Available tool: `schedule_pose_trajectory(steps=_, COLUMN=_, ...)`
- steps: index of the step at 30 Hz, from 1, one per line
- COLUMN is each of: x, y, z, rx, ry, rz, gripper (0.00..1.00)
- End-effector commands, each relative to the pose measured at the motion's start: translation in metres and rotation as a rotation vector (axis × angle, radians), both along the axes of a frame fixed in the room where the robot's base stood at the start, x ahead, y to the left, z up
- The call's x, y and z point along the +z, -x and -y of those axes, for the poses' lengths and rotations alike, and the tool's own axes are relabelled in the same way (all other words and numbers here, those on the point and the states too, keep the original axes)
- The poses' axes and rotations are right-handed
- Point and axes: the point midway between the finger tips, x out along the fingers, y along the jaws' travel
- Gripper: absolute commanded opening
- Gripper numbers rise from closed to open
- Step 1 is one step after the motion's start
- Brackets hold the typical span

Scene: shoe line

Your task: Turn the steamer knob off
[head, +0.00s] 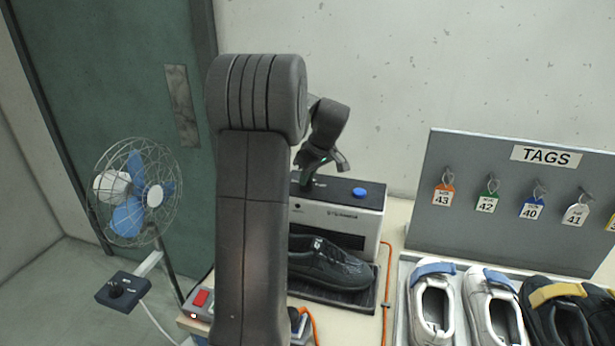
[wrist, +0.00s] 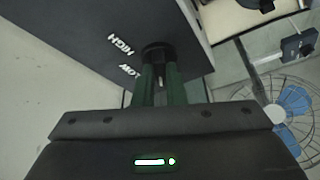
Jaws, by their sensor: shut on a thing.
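The steamer (head: 336,218) is a white box with a dark top and a blue button (head: 359,192), standing on the bench by the wall. My gripper (head: 308,182) points down at the left part of its top. In the wrist view, my gripper (wrist: 157,80) has its green fingers shut on the round black steamer knob (wrist: 157,52). The words HIGH and LOW are printed on the dark top, left of the knob. The fingers partly hide the knob, and I cannot tell which setting it points to.
A black shoe (head: 328,264) sits in front of the steamer. A TAGS board (head: 500,235) and several shoes are at right. A fan (head: 135,195) stands at left. My arm hides part of the bench.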

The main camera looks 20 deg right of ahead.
Motion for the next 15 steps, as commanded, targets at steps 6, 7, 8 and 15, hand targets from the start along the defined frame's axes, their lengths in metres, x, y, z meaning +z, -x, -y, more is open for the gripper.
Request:
schedule_pose_trajectory(steps=6, x=0.0010, y=-0.0003, z=0.0003, rx=0.001, ry=0.002, rz=0.002, gripper=0.30)
schedule_pose_trajectory(steps=7, x=0.0009, y=-0.0003, z=0.0002, rx=0.000, ry=0.002, rz=0.002, gripper=0.33)
schedule_pose_trajectory(steps=8, x=0.0008, y=-0.0003, z=0.0002, rx=0.000, ry=0.002, rz=0.002, gripper=0.33)
schedule_pose_trajectory(steps=15, x=0.0009, y=0.0001, z=0.0002, rx=0.000, ry=0.001, rz=0.000, gripper=0.33)
